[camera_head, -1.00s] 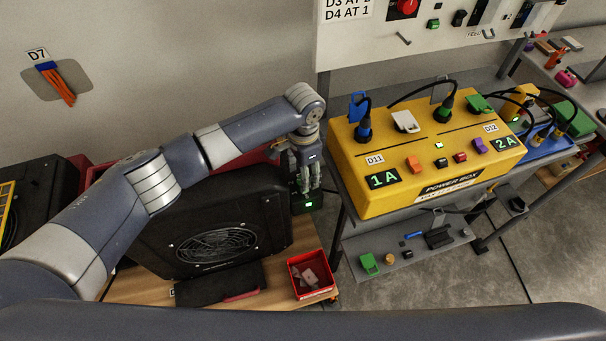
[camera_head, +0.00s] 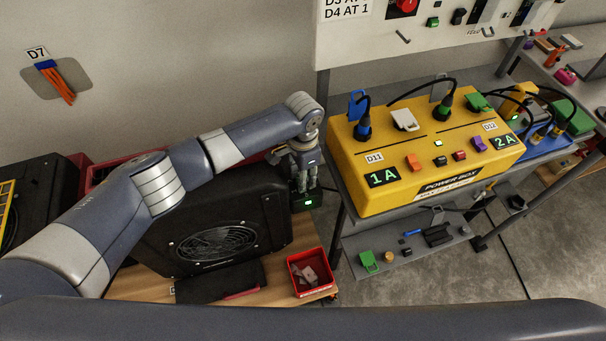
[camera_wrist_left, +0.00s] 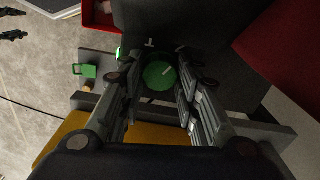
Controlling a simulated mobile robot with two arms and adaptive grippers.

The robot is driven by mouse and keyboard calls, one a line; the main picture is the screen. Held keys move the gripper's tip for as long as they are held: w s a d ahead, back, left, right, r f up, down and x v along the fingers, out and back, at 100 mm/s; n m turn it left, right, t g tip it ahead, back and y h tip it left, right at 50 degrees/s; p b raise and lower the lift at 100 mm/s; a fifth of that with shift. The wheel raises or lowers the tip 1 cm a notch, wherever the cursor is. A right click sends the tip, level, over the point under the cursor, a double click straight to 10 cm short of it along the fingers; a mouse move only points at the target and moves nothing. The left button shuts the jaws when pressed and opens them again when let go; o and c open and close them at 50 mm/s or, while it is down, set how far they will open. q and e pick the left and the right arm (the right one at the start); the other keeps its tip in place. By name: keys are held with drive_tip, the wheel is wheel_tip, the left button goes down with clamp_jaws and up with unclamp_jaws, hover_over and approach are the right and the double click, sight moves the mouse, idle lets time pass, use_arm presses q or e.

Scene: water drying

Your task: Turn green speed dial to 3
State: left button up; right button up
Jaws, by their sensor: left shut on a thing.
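The green speed dial (camera_wrist_left: 158,76) shows in the left wrist view as a round green knob with a short pale mark. It sits between the fingers of my left gripper (camera_wrist_left: 158,88), which is shut on it. In the head view my left gripper (camera_head: 304,188) points down at the right end of the black blower (camera_head: 222,215), over a small dark panel with a green lit display (camera_head: 308,203). The gripper hides the dial there. The scale numbers around the dial cannot be read. My right gripper is not in view.
A yellow power box (camera_head: 350,185) with plugs and switches stands close to the right of the gripper. A red bin (camera_head: 300,289) with small pieces sits on the wooden surface in front. A lower grey shelf (camera_head: 350,245) holds small parts. Open floor lies at the lower right.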

use_arm(q)
drive_tip(key=shift+m, duration=0.3)
drive_tip(key=m, duration=0.3)
drive_tip(key=shift+m, duration=1.9)
drive_tip(key=o, duration=1.1)
drive_tip(key=shift+c, duration=0.2)
wheel_tip(320, 180, up, 12)
